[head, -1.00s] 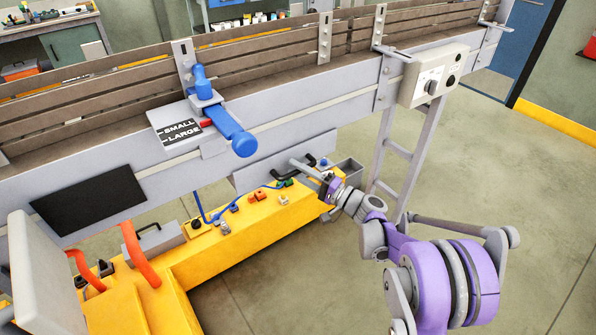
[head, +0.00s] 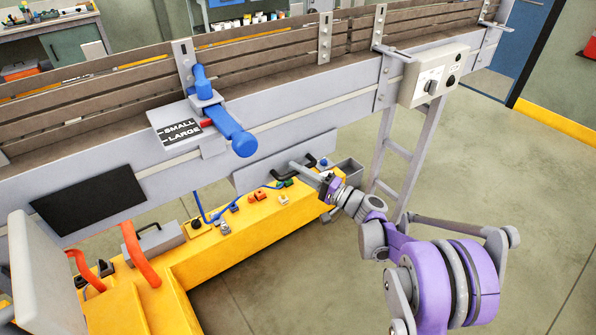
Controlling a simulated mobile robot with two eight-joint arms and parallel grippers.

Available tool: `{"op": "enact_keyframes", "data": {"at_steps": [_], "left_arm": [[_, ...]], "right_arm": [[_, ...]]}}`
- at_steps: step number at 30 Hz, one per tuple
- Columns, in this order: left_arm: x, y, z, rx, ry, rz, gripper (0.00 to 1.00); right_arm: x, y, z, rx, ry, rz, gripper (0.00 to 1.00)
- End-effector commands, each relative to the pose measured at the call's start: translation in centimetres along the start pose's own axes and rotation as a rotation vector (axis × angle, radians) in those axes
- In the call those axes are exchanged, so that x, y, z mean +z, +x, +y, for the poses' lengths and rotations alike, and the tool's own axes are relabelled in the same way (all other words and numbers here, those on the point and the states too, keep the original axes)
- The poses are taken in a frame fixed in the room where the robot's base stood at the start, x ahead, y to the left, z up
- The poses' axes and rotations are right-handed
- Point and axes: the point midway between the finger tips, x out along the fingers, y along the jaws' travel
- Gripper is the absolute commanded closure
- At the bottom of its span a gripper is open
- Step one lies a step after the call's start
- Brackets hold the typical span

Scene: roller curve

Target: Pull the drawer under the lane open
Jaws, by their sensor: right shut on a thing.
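The drawer (head: 262,165) is under the lane (head: 290,95), with a plain light grey front panel above the yellow base. Its dark handle (head: 311,160) shows at the right part of the front. My right gripper (head: 298,167) reaches in from the lower right and is shut at the handle. The fingertips are small and partly hidden, so the exact hold on the handle is hard to see. I cannot tell how far the drawer stands out. My left gripper is not in view.
The yellow base (head: 250,223) carries small coloured parts and a blue cable. A small grey bin (head: 349,172) is just right of the handle. A blue lever (head: 225,125) and a grey control box (head: 434,75) are on the lane. The floor (head: 330,260) in front is clear.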

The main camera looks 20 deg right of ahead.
Motion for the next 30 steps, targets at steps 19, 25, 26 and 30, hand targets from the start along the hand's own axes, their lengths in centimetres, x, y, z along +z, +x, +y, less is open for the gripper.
{"op": "enact_keyframes", "data": {"at_steps": [19,25,26,30], "left_arm": [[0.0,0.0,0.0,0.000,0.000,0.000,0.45],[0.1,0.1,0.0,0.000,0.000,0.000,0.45],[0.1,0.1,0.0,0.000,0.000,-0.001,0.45],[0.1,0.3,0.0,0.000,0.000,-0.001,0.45]], "right_arm": [[0.0,-0.1,0.0,0.000,0.000,0.001,1.00],[0.8,-2.1,-0.4,0.001,-0.001,0.002,1.00],[1.0,-2.6,-0.5,0.001,-0.001,0.002,1.00],[2.3,-5.7,-1.1,0.002,-0.002,0.004,1.00]]}}
